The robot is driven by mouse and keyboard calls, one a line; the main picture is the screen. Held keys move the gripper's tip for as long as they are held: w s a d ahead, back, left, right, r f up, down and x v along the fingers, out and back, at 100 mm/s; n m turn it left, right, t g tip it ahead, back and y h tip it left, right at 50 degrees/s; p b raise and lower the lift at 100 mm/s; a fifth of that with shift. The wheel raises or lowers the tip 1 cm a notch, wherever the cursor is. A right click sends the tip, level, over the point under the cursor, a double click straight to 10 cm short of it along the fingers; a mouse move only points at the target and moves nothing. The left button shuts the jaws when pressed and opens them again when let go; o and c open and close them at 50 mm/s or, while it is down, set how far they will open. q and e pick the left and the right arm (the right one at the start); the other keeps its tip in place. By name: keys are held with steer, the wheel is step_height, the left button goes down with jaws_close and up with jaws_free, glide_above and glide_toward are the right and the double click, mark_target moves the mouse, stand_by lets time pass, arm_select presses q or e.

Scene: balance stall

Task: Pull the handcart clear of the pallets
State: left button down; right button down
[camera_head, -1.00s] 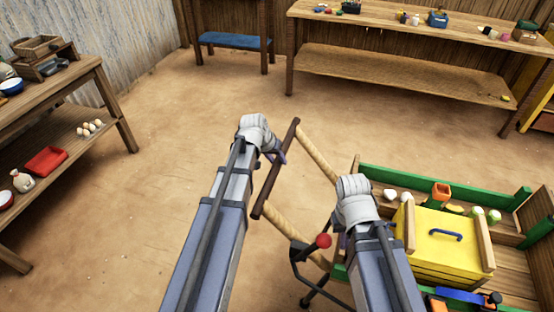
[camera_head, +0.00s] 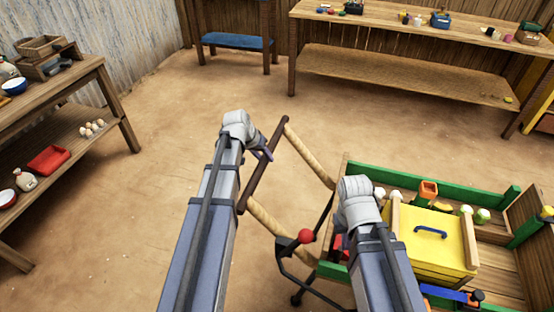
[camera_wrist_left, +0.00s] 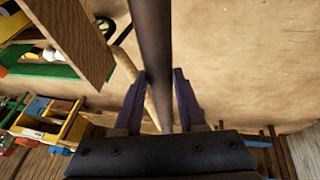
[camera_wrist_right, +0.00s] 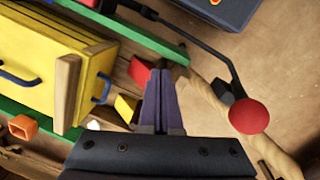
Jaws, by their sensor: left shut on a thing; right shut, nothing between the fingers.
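The handcart is a wooden bed with green rails (camera_head: 415,178) at the lower right of the head view. Two pale shafts (camera_head: 308,157) run from it to a dark crossbar (camera_head: 256,180). My left gripper (camera_head: 264,153) is shut on this crossbar, which also runs between its fingers in the left wrist view (camera_wrist_left: 152,45). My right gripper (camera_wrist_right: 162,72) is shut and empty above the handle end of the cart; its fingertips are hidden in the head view. A lever with a red knob (camera_head: 306,236) stands beside the near shaft. I cannot make out the pallets.
The cart carries a yellow box (camera_head: 432,240), an orange item (camera_head: 428,191) and several small things. A wooden shelf table (camera_head: 95,75) stands at the left, a long table (camera_head: 400,75) at the back. The dirt floor between them is clear.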

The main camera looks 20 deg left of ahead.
arm_select(q)
steer(key=a, duration=1.3)
steer(key=shift+w, duration=0.25)
steer(key=shift+a, duration=0.15)
steer(key=c, duration=0.5)
jaws_free()
steer(key=shift+a, duration=0.1)
steer(key=shift+c, duration=0.2)
steer(key=shift+o, duration=0.2)
steer(key=p+v, duration=0.7)
steer(key=shift+s+r, duration=0.2)
steer(key=shift+r, duration=0.2)
